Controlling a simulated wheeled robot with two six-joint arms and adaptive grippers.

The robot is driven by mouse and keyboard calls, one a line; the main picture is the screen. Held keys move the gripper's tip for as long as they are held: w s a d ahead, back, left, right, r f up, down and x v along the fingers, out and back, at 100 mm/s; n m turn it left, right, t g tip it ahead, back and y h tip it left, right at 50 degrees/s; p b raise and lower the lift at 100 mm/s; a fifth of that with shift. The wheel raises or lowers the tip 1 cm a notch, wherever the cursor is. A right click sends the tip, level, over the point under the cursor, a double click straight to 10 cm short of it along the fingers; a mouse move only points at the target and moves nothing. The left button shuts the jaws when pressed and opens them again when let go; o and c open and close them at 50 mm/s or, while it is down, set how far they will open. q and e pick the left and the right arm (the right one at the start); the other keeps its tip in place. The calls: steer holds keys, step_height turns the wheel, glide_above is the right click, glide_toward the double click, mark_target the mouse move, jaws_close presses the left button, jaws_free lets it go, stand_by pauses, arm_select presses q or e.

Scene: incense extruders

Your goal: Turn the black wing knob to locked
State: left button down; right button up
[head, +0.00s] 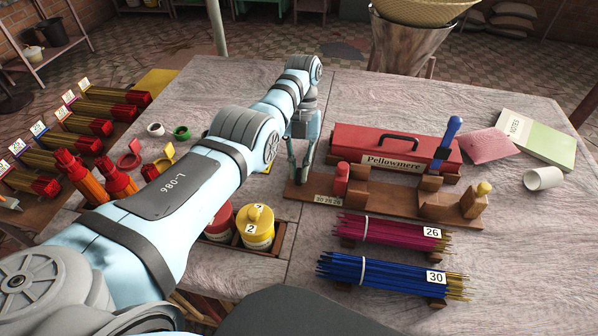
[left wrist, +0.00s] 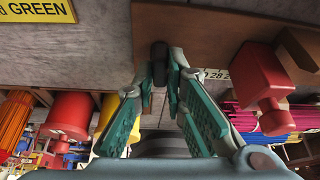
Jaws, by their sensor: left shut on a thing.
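The black wing knob (left wrist: 160,52) is a small dark piece at the edge of the brown wooden board in the left wrist view. My left gripper (left wrist: 160,76) is shut on it, with a fingertip on either side. In the head view my left gripper (head: 300,174) points down at the left end of the wooden board (head: 385,197), and the knob is hidden there. Whether the knob stands at locked cannot be read. My right gripper is not in view.
A red piece (left wrist: 258,85) stands on the board close to the gripper. Behind the board is a red Pellowmere toolbox (head: 350,143). Pink sticks (head: 385,230) and blue sticks (head: 375,274) lie in front. Lidded pots (head: 256,222) stand below my arm.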

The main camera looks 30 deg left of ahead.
arm_select(q)
steer(key=shift+f+m, duration=0.1)
steer(key=shift+m, duration=0.4)
steer(key=shift+d+b, duration=0.1)
steer(key=shift+b, duration=0.2)
steer(key=c, duration=1.6)
jaws_free()
steer(key=shift+c, duration=0.2)
